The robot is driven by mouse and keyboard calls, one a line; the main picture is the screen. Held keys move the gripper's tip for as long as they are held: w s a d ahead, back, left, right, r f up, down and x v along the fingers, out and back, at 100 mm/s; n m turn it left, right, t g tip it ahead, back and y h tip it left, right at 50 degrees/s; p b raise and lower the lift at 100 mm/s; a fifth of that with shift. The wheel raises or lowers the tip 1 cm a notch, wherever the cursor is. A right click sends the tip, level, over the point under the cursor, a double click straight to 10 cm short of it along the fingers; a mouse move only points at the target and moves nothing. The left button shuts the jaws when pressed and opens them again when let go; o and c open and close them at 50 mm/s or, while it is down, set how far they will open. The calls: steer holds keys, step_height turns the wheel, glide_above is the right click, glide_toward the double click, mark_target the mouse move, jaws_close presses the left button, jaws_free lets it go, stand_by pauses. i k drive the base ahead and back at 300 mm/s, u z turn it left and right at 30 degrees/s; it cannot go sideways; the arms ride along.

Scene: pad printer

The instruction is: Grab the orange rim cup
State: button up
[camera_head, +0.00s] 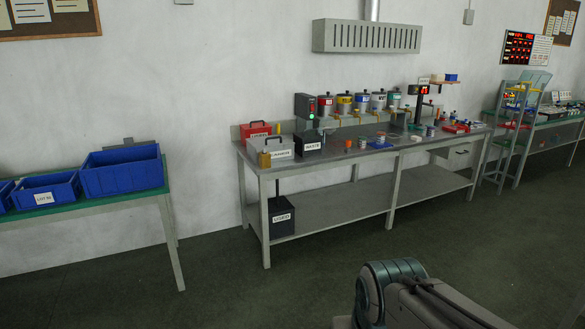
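Several small cups and discs stand on the grey workbench (310,168) across the room. One small reddish-orange piece (381,135) shows near the middle of the bench top, by a green pad (380,145). It is too small to tell whether it is the orange rim cup. A pale small cup (362,143) stands to its left. My arm shows at the bottom right, well apart from the bench. My gripper is not in view.
Paint canisters (344,104) with coloured bands line the bench's back, with labelled boxes (277,152) at its left. A table with blue bins (122,175) stands left. A stepladder (512,130) stands at the bench's right end. The floor before the bench is clear.

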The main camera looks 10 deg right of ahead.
mark_target(380, 138)
steer(key=z, duration=0.55)
steer(key=i, duration=1.9)
steer(key=z, duration=0.5)
steer(key=i, duration=2.05)
steer(key=u, duration=0.65)
steer(key=i, duration=1.5)
steer(key=u, duration=0.35)
